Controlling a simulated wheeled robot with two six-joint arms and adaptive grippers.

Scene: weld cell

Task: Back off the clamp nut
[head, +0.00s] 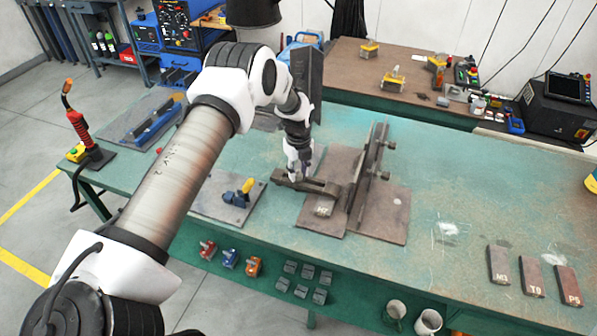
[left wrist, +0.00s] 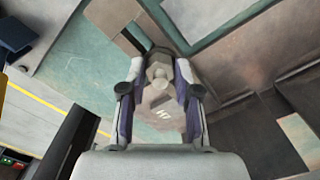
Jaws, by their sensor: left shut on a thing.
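The clamp nut (left wrist: 158,73) is a grey hex piece on a stud, seen between my fingers in the left wrist view. My left gripper (left wrist: 157,92) is shut on it from above, one finger on each side. In the head view my left gripper (head: 299,172) points down at the near-left end of the dark clamp bar (head: 318,187), and its fingers hide the nut. The clamp sits on a brown steel fixture plate (head: 383,222) beside an upright plate (head: 368,165) with knobs. My right gripper is not in view.
A plate with a yellow-handled tool (head: 239,195) lies left of the fixture on the green bench (head: 450,180). Several marked bars, one a T9 bar (head: 531,276), lie at the right. A red torch (head: 77,125) stands at the left edge. The bench right of the fixture is mostly clear.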

